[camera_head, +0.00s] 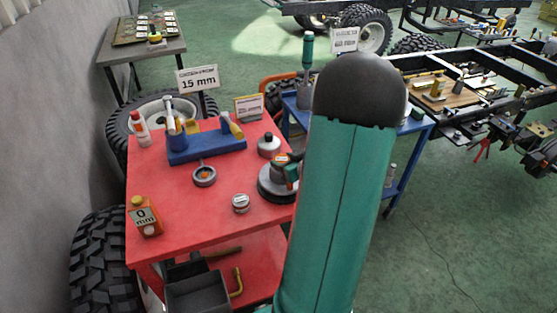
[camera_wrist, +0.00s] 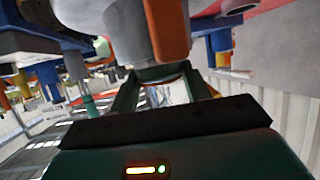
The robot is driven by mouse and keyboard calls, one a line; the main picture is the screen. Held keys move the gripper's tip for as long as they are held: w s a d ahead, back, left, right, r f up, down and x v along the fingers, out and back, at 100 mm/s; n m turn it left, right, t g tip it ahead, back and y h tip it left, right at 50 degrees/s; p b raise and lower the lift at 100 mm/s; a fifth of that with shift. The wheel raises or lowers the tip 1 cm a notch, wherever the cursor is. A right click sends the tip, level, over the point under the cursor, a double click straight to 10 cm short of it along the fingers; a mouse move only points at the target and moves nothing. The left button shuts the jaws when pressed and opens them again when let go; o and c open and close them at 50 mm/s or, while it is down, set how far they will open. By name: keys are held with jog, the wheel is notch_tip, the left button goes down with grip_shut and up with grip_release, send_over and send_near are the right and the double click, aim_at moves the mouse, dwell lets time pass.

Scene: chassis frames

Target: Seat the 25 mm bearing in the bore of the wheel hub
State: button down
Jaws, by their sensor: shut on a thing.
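In the head view my green arm hides much of the right side. A dark round part (camera_head: 268,188) sits at the table's right edge, partly behind my arm. I cannot tell which part is the wheel hub.
A 15 mm sign (camera_head: 197,81) rises behind. The table's front middle is clear.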

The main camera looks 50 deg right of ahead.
jog(key=shift+s+a, duration=0.1)
jog(key=shift+s, duration=0.2)
jog(key=shift+w+f, duration=0.1)
jog(key=shift+w, duration=0.2)
jog(key=shift+s, duration=0.25)
jog(key=c, duration=0.7)
grip_release()
jog(key=shift+f, duration=0.15)
